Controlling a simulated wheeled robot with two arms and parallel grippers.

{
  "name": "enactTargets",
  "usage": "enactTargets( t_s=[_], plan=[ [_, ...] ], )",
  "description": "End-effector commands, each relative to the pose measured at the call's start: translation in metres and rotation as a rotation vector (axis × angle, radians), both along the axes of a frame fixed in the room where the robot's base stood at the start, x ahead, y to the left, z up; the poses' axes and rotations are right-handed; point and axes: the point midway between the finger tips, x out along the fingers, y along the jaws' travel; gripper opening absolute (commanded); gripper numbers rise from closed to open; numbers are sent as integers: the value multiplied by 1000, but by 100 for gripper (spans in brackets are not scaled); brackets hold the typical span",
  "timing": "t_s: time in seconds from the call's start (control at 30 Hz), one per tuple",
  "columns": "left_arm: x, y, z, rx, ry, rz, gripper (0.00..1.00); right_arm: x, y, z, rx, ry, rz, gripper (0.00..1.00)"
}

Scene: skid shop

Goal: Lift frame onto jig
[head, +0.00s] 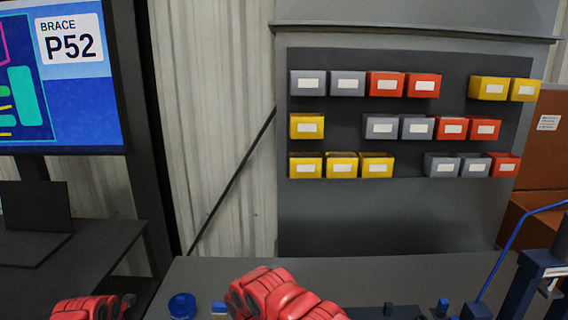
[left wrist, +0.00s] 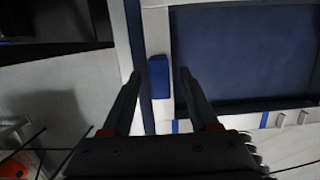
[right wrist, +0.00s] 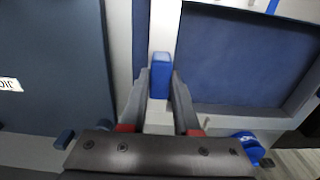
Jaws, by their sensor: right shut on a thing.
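A pale grey frame (left wrist: 218,118) borders a dark blue panel in the left wrist view, and the frame also shows in the right wrist view (right wrist: 230,116). A blue block (left wrist: 159,77) sits on the frame's side bar. My left gripper (left wrist: 157,70) is open, with one finger on each side of this block and gaps between. My right gripper (right wrist: 161,73) is shut on another blue block (right wrist: 161,62) on the frame. In the head view only red parts of my arms show; the frame and both grippers are out of sight. I cannot make out the jig.
A grey bench (head: 400,276) runs along the bottom of the head view, with a round blue thing (head: 182,305) on it. Behind stands a rack (head: 400,220) of yellow, red and grey bins. A screen (head: 60,95) reading "BRACE P52" is at left.

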Motion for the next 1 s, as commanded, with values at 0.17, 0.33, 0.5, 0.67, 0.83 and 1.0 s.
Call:
enactTargets(
  t_s=[0.17, 0.33, 0.5, 0.67, 0.83, 1.0],
  plan=[
    [0, 0, 0, 0, 0, 0, 65, 0, 0, 0, 1, -1, 0, 0],
    [0, 0, 0, 1, 1, 0, 68, 0, 0, 0, 1, -1, 0, 0],
    [0, 0, 0, 1, 0, 0, 68, 0, 0, 0, 0, -1, 0, 46],
    [0, 0, 0, 1, 1, 0, 68, 0, 0, 0, 0, -1, 0, 65],
    [0, 0, -1, 1, 0, 0, 68, 0, 0, 0, -1, -1, 0, 66],
    [0, 0, 0, 1, 1, 0, 68, 0, 0, 0, 0, -1, 0, 68]
  ],
)
